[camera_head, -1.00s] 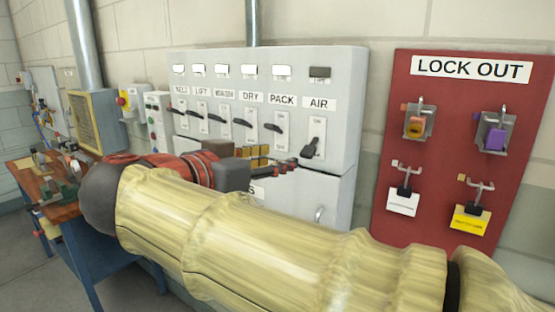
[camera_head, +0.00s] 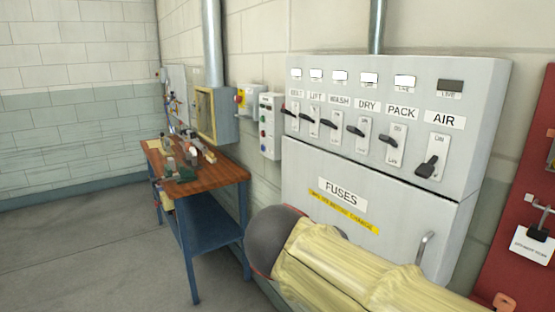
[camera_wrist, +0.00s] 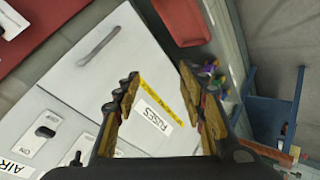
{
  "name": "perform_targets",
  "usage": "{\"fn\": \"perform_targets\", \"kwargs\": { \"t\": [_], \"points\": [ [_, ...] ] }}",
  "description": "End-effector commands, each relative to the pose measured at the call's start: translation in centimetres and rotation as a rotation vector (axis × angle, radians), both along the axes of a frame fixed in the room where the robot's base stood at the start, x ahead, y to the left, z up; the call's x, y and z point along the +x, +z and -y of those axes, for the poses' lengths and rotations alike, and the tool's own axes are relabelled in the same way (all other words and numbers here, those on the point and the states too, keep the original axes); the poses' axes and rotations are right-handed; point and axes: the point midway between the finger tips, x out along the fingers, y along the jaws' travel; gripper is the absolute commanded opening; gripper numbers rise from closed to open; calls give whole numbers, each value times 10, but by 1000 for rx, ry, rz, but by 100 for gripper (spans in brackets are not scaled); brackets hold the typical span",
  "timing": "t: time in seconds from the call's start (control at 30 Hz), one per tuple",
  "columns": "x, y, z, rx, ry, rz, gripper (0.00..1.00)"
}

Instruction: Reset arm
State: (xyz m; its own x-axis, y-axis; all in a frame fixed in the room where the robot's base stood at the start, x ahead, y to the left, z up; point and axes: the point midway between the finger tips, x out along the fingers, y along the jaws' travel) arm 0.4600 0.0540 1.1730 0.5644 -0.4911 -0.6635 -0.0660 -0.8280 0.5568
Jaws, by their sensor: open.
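My arm, in its yellow sleeve, lies low at the bottom right of the head view, in front of the grey switch cabinet (camera_head: 300,215). My gripper is hidden behind the arm there. In the wrist view my gripper (camera_wrist: 160,98) has its fingers spread apart with nothing between them. Behind the fingers are the cabinet's lower door (camera_wrist: 75,90) and its FUSES label (camera_wrist: 152,119). The AIR switch (camera_head: 430,160) has its lever down and a dark window above it. The other switches have white windows.
A workbench (camera_head: 215,172) with tools and a blue frame stands to the left. The red lockout board (camera_head: 525,185) is at the right edge, partly cut off. A small control box (camera_head: 270,125) hangs left of the cabinet. The floor at left (camera_head: 75,230) is clear.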

Motion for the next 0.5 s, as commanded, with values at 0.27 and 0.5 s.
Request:
{"fn": "perform_targets", "kwargs": {
  "t": [0.27, 0.5],
  "points": [
    [-91, -87, -1, 265, 265, -296, 41],
    [-150, -102, 12, 552, 184, -231, 41]
  ]
}}
